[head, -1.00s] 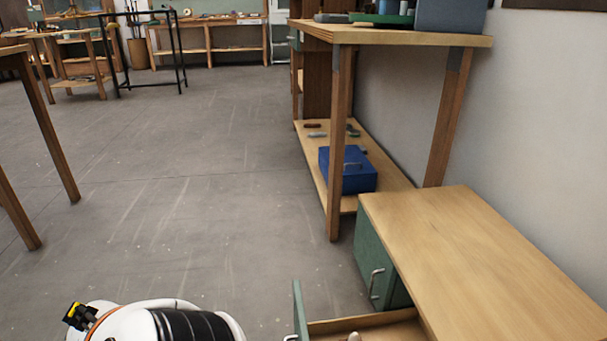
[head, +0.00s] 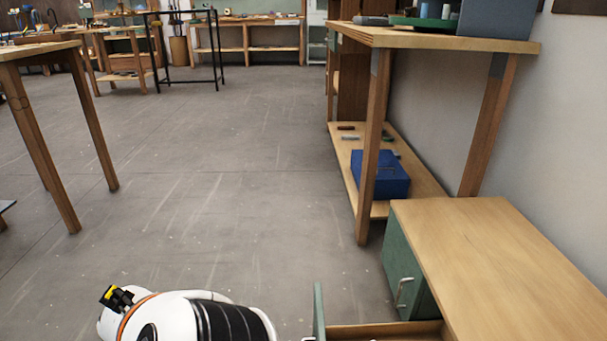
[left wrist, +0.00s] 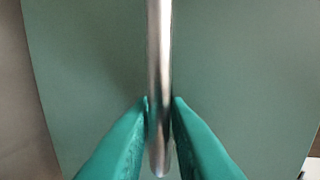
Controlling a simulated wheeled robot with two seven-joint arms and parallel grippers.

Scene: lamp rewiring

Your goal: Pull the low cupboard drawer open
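The low cupboard (head: 490,265) has a wooden top and green sides, at the lower right of the head view. Its drawer stands out to the left, with a green front panel (head: 319,310) and a bare wooden rim (head: 385,329); most of it is cut off by the bottom edge. In the left wrist view, a shiny upright bar handle (left wrist: 160,60) crosses the green drawer front (left wrist: 235,70). My left gripper (left wrist: 161,105) has its teal fingers closed on both sides of this bar. My right gripper is in neither view.
A tall wooden bench (head: 440,36) with a blue toolbox (head: 380,175) on its lower shelf stands behind the cupboard, along the wall. A wooden table (head: 40,55) is at the left. The grey floor (head: 230,190) between them is clear.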

